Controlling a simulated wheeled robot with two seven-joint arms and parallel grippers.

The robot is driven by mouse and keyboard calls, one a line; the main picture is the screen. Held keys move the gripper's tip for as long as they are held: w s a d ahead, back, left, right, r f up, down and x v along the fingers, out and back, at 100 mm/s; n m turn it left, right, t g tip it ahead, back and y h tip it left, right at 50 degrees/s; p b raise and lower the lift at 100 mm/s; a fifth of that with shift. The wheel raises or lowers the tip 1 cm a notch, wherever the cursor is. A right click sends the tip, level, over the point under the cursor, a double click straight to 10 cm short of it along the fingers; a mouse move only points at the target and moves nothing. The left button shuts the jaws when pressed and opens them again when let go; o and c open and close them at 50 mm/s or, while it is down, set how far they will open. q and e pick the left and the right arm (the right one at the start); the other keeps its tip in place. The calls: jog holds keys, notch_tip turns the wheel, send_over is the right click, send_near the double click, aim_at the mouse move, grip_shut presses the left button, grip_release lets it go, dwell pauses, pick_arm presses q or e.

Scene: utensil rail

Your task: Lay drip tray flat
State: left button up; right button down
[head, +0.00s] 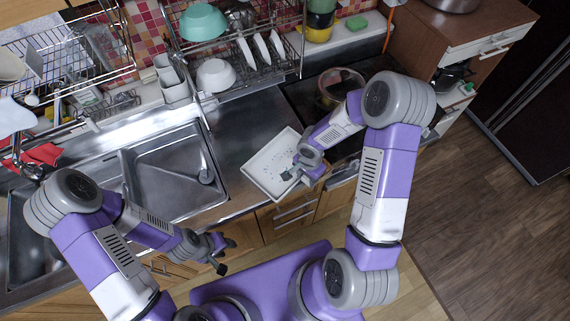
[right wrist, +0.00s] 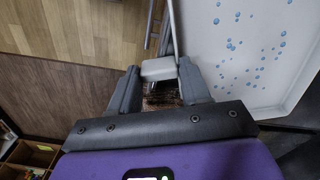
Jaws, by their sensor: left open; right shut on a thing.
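The drip tray (head: 268,160) is white with a raised rim and blue drops on its face. In the head view it is over the counter's front part, right of the sink; I cannot tell whether it touches the counter. My right gripper (head: 296,171) is shut on the tray's near right side. In the right wrist view the tray (right wrist: 245,50) fills the right side, and a pale grip piece sits between the fingers of my right gripper (right wrist: 158,80). My left gripper (head: 226,256) is open and empty, in front of the cabinets below the sink.
The steel sink (head: 165,178) lies left of the tray. Behind are a dish rack with a teal bowl (head: 203,22) and a white bowl (head: 215,76). A lidded pot (head: 341,84) stands on the dark stove, close to my right forearm. Bare steel counter (head: 245,115) shows behind the tray.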

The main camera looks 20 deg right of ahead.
notch_tip(320, 180, up, 10)
jog(key=p, duration=0.1)
dwell(0.4)
jog(key=c, duration=1.1)
grip_release()
grip_shut()
jog(key=shift+f, duration=0.1)
